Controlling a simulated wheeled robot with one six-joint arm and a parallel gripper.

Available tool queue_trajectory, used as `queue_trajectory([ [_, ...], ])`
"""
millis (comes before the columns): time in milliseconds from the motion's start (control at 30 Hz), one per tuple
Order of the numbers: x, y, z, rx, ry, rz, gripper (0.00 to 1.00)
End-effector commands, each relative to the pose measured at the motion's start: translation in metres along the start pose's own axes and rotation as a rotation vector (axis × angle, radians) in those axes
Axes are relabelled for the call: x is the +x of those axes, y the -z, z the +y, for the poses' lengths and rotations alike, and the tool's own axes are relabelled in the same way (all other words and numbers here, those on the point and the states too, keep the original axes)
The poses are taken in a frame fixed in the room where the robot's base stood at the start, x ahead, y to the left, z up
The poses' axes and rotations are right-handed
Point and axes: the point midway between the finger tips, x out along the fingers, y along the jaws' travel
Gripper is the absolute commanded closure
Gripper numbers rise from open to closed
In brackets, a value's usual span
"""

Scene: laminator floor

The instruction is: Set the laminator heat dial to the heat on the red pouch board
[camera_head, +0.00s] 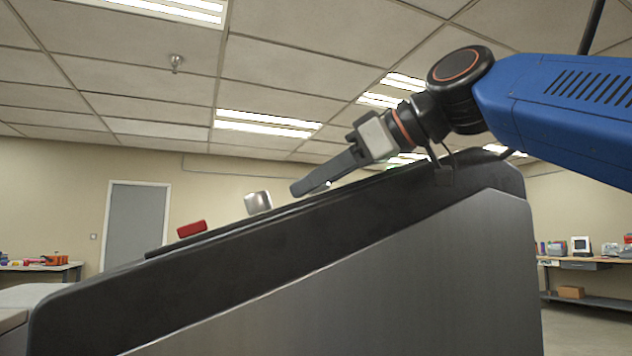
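A large dark machine (300,250) with a grey side panel and a sloping top fills the lower middle; it looks like the laminator. A silver knob (258,202) stands up from the slope, and a red block-like part (191,229) sits lower down to its left. The face of the slope is seen edge-on, so any dial markings are hidden. My gripper (298,190) reaches down-left over the slope, its tip a little right of and above the silver knob, apart from it in the picture. Its fingers overlap from this side. No red pouch board can be made out.
A workbench (590,262) with several items stands at the far right, with a brown box on its lower shelf. Another bench (40,268) with small items is at the far left. A grey door (137,228) is in the back wall.

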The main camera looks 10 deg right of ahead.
Motion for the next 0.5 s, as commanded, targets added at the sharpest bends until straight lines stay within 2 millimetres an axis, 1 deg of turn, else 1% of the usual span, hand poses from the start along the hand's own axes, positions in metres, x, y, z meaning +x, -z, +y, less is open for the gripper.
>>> queue_trajectory([
  [267,0.0000,-0.0001,-0.0004,0.003,-0.015,0.000,0.93],
  [500,0.0000,0.0005,-0.0015,0.011,-0.072,0.002,0.93],
])
